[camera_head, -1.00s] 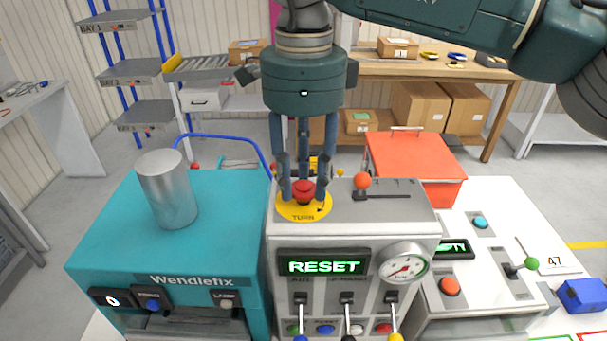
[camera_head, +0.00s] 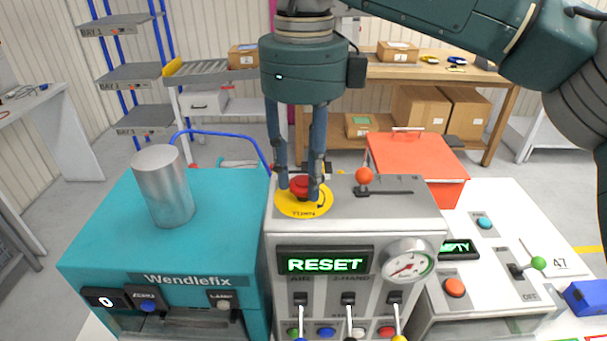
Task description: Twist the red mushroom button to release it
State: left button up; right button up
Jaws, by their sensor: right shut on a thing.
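The red mushroom button (camera_head: 301,186) sits on a round yellow plate (camera_head: 292,208) on top of the grey control box (camera_head: 400,212). My right gripper (camera_head: 301,188) comes straight down from above, its fingers around the button's red head and shut on it. The fingers hide part of the button. The plate carries dark lettering and a curved arrow mark, partly covered by a finger. The box's green display (camera_head: 325,264) reads RESET. My left gripper is not in the view.
An orange-knobbed lever (camera_head: 364,177) stands just right of the button. A teal machine (camera_head: 110,240) with a metal cylinder (camera_head: 164,188) is at the left. A white panel with a green-knobbed lever (camera_head: 538,263) and an orange toolbox (camera_head: 415,160) are at the right.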

jog(key=shift+m, duration=0.9)
jog(key=shift+r, duration=0.1)
jog(key=o, duration=1.2)
notch_tip(320, 180, up, 12)
jog(key=shift+f, duration=0.1)
